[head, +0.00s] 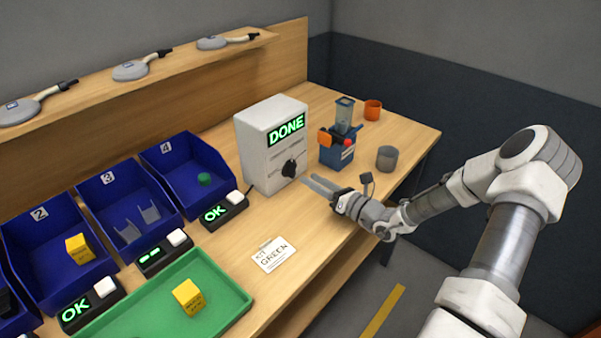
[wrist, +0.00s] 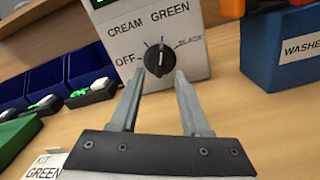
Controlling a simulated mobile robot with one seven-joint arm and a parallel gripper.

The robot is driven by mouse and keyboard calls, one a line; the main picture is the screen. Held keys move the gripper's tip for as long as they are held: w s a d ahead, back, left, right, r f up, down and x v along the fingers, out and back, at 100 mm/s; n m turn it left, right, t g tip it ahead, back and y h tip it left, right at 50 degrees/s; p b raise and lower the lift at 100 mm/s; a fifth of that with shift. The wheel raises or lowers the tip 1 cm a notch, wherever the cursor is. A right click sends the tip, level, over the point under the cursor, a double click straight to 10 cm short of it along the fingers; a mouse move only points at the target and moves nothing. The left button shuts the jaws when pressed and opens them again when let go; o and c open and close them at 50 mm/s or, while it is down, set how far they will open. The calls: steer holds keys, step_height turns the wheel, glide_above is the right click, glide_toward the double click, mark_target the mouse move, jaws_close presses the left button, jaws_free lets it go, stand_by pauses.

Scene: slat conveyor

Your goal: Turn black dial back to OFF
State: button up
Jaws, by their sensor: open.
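The black dial (head: 291,168) is on the front of a white box (head: 262,158) whose screen reads DONE in green. In the wrist view the dial (wrist: 159,61) has OFF printed at its left, CREAM at upper left and GREEN at upper right; a label at its right is too small to read. Its grip stands about upright with a pale mark at the top, pointing up between CREAM and GREEN, away from OFF. My gripper (head: 309,185) is open and empty in front of the box. In the wrist view its fingertips (wrist: 159,74) lie either side of the dial's lower part; contact cannot be told.
A blue device (head: 338,152) labelled WASHER, an orange cup (head: 373,110) and a grey cup (head: 386,158) stand right of the box. Blue bins (head: 187,172) and a green tray (head: 232,292) are left. A KIT GREEN card (head: 273,254) lies in front on the bench.

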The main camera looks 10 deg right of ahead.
mark_target(296, 170)
steer(key=x, duration=0.5)
steer(key=shift+w, duration=0.1)
jaws_close()
